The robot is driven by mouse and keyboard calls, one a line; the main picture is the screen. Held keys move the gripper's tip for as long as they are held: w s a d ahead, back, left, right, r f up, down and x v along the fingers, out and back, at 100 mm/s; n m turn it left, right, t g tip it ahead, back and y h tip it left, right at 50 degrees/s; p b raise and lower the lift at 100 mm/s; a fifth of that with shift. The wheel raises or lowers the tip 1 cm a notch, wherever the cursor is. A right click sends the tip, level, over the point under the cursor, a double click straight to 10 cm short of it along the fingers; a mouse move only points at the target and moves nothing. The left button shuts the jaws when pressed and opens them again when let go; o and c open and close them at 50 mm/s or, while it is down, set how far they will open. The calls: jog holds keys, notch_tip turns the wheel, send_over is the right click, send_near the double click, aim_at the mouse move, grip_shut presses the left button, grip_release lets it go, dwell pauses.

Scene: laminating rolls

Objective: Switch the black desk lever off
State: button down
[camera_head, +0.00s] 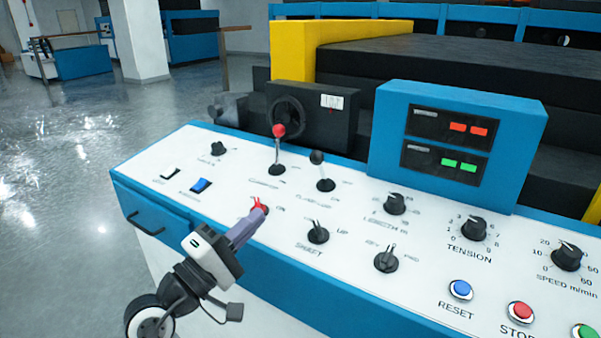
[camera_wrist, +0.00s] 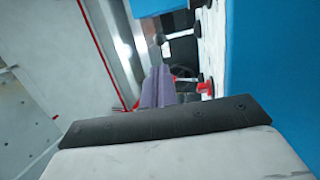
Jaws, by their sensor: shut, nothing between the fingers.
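The black lever (camera_head: 317,157) stands on the white desk panel (camera_head: 345,258), with a black ball on a thin stem rising from a round black base. Its ball leans toward the back of the desk. In the wrist view a dark ball on a stem (camera_wrist: 158,40) shows beyond the fingers, sticking out from the panel. My gripper (camera_head: 260,208) is shut and empty, with purple fingers low over the panel's front part, in front and left of the black lever and apart from it. A small red part (camera_wrist: 206,87) shows beside the fingertips; its contact with them is unclear.
A red-ball lever (camera_head: 279,131) stands just left of the black lever. Black knobs and switches, including the shaft switch (camera_head: 317,232), lie right and in front. A blue display box (camera_head: 455,145) rises behind right.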

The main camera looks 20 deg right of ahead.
aim_at(312, 162)
jog(key=p+x, duration=0.3)
jog(key=x, duration=1)
jog(key=shift+a+r, duration=0.15)
jog(key=shift+w+d+p, duration=0.25)
jog(key=shift+d+p, duration=0.05)
jog(key=shift+d, duration=0.2)
jog(key=shift+w+r, duration=0.1)
jog(key=shift+r, duration=0.05)
